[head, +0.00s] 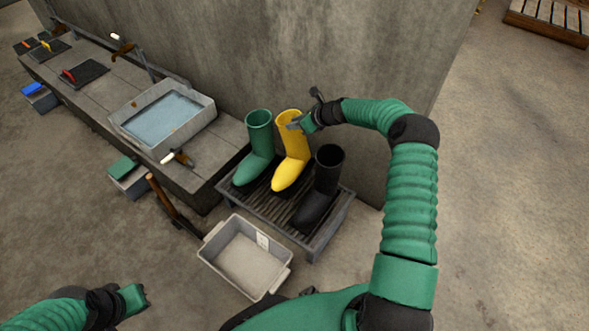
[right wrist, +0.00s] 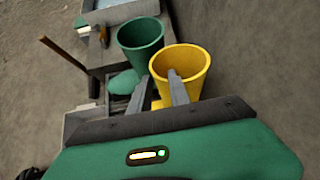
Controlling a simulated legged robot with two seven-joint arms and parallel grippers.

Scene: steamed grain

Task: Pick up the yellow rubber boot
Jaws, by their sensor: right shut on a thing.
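The yellow rubber boot (head: 293,150) stands upright on a slatted rack, between a green boot (head: 260,145) and a black boot (head: 322,185). My right gripper (head: 296,124) is at the top of the yellow boot's shaft, shut on its rim. In the right wrist view the yellow boot (right wrist: 182,66) is open towards the camera, and the fingers (right wrist: 158,90) sit at its near rim, one over the opening and one outside. The boot's lower part is mostly hidden there. My left gripper (head: 133,299) is at the lower left, away from the boots; its jaw opening is unclear.
The rack (head: 262,208) stands against a concrete wall. A grey bin (head: 210,252) is on the floor before it. A bench with a water basin (head: 204,118) runs to the left, and a wooden handle (head: 160,194) leans nearby.

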